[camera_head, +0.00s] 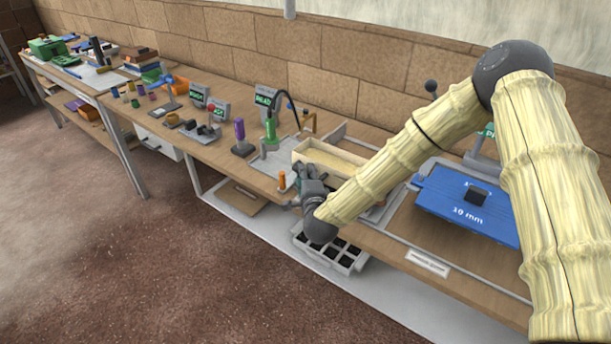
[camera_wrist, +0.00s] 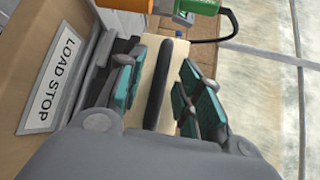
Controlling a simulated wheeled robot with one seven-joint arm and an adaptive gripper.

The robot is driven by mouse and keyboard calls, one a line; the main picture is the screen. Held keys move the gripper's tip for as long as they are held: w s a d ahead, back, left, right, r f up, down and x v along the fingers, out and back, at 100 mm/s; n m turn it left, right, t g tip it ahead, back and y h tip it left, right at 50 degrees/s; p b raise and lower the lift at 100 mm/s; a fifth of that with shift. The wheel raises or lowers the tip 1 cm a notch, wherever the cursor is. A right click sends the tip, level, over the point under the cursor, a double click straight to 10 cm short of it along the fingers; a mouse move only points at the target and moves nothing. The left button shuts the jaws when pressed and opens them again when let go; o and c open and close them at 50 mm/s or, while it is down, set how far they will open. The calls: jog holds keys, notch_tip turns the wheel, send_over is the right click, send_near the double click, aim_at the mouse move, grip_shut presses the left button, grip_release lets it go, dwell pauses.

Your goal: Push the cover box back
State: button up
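A pale cream box, seemingly the cover box (camera_head: 342,156), stands on the bench just behind my gripper (camera_head: 311,184) in the head view. In the wrist view the cream surface (camera_wrist: 149,107) lies beyond my gripper (camera_wrist: 157,95), with a dark elongated bar or slot (camera_wrist: 166,80) along it. My gripper's teal-padded fingers are spread apart, one on each side of that dark bar. A gap shows on both sides of it. Whether the fingers touch the box cannot be told. My wrist and forearm hide part of the box in the head view.
A blue box marked 30 mm (camera_head: 455,205) stands to the right. A green post tool (camera_head: 270,132) and a purple piece (camera_head: 239,130) stand to the left. A compartment tray (camera_head: 345,258) sits below the bench's front edge. A LOAD STOP label (camera_wrist: 54,80) is nearby.

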grip_shut()
jog(key=w+d+b, duration=0.3)
jog(key=w+d, duration=0.2)
jog(key=w, duration=0.2)
jog(key=w+d+b, duration=0.4)
jog(key=w+d, duration=0.1)
jog(key=w, duration=0.1)
jog(key=w+d+b, duration=0.4)
jog(key=w+d, duration=0.1)
jog(key=w, duration=0.2)
jog(key=shift+w+f, duration=0.15)
jog(key=shift+w, duration=0.2)
jog(key=shift+w+d+b, duration=0.3)
jog(key=shift+w+b, duration=0.05)
jog(key=shift+b, duration=0.05)
jog(key=shift+r, duration=0.25)
jog(key=shift+d, duration=0.1)
